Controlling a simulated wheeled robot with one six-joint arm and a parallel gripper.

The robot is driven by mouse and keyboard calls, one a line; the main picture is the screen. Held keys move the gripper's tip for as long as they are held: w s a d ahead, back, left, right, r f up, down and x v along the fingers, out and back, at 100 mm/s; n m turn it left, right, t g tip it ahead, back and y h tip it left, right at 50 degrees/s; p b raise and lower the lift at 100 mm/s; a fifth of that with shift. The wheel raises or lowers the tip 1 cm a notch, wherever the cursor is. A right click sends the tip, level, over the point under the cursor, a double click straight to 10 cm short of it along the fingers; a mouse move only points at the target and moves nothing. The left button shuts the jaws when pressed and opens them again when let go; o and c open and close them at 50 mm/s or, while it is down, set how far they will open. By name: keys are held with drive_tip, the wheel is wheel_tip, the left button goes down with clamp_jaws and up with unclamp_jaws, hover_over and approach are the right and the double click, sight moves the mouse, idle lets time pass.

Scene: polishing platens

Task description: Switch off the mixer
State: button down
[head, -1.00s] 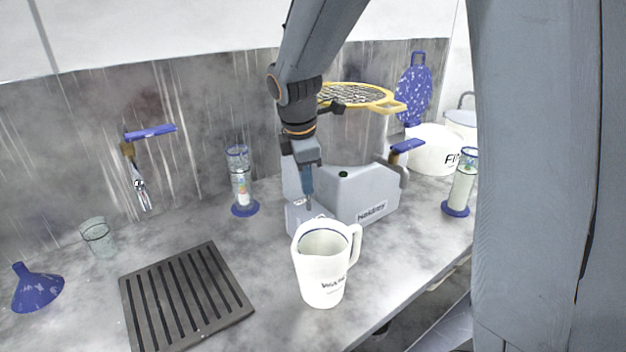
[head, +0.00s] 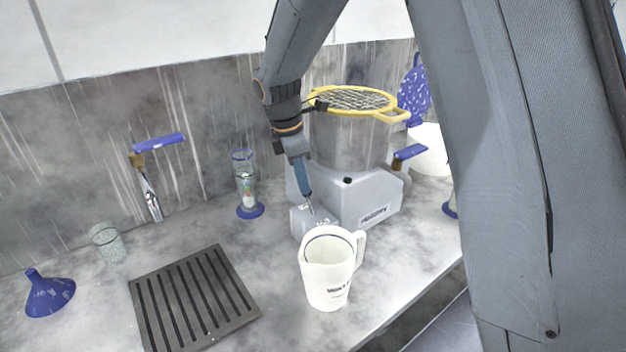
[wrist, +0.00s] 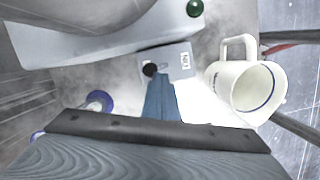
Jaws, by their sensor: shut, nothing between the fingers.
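The mixer has a pale grey base (head: 378,192), a steel bowl (head: 348,142) and a yellow-rimmed wire guard (head: 352,99) on top. A dark green button (head: 347,180) sits on the base; it also shows in the wrist view (wrist: 194,8). A low grey switch box (head: 300,222) stands at the base's near left. In the wrist view the box (wrist: 180,60) carries a black round knob (wrist: 149,70) and a white label. My gripper (head: 311,209) is shut and empty, pointing down at the box. Its tip (wrist: 158,80) is close by the knob; I cannot tell whether they touch.
A white jug (head: 326,285) stands just in front of the switch box. A dark slatted grate (head: 195,300) lies to the left. A glass cylinder with a blue foot (head: 248,195) stands behind left. A blue brush (head: 410,153) is at the mixer's right.

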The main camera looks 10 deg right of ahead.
drive_tip(key=shift+w+a+f, duration=0.1)
drive_tip(key=shift+w+a, duration=0.1)
drive_tip(key=shift+w, duration=0.2)
drive_tip(key=shift+w, duration=0.1)
idle(0.4)
